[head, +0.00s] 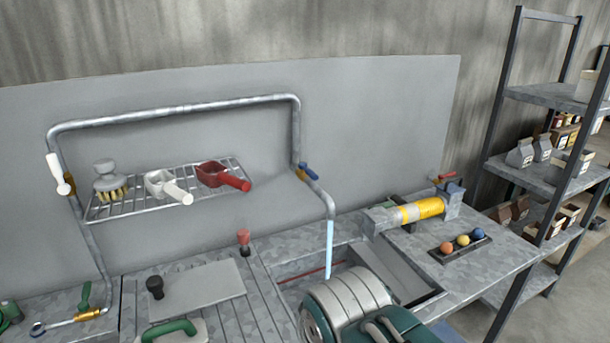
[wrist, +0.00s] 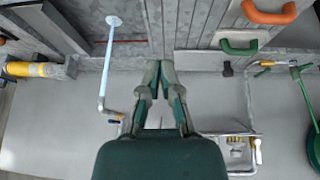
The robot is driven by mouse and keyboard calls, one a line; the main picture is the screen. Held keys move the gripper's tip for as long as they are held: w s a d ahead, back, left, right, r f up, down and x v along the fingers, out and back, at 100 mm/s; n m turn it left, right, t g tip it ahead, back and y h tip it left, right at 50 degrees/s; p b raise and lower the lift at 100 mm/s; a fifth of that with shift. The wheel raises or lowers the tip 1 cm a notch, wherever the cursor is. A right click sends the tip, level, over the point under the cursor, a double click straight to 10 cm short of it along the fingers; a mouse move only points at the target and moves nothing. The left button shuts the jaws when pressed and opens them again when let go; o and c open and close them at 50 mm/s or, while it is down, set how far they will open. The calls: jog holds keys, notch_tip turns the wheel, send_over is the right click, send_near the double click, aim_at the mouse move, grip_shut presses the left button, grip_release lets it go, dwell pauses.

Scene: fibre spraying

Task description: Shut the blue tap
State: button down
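The blue tap (head: 309,171) is a small blue lever on a brass valve on the right-hand leg of the grey pipe (head: 297,130). A pale blue stream of water (head: 329,250) falls from the spout below it into the sink, so water is running. In the wrist view the stream (wrist: 107,60) runs to the spout at left, and the blue tap (wrist: 115,121) lies left of my gripper (wrist: 161,64), apart from it. My gripper's fingers are nearly together at the tips, with nothing seen between them. The head view shows my arm at bottom, but not the fingers.
A wire rack (head: 130,208) with a brush, a white scoop and a red scoop (head: 222,176) hangs left of the blue tap. A white-handled valve (head: 58,174) is on the pipe's left leg. A yellow cylinder (head: 420,209) and colored balls (head: 463,241) are at right.

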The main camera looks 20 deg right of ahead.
jog(key=w+d+r+n+h, duration=0.3)
jog(key=w+d+h, duration=0.7)
jog(key=w, duration=0.5)
jog(key=w+a+n+t+h, duration=0.1)
jog(key=w+n+t, duration=0.2)
jog(key=w, duration=0.6)
jog(key=w+a+n+t+h, duration=0.1)
jog(key=w+a+n+t, duration=0.1)
jog(key=w, duration=0.8)
jog(key=shift+w+a+f+n+t, duration=0.15)
jog(key=shift+a+n+t, duration=0.25)
jog(key=shift+t, duration=0.8)
jog(key=shift+d, duration=0.15)
send_near(307, 174)
jog(key=x, duration=0.6)
jog(key=shift+w, duration=0.4)
jog(key=shift+d, duration=0.2)
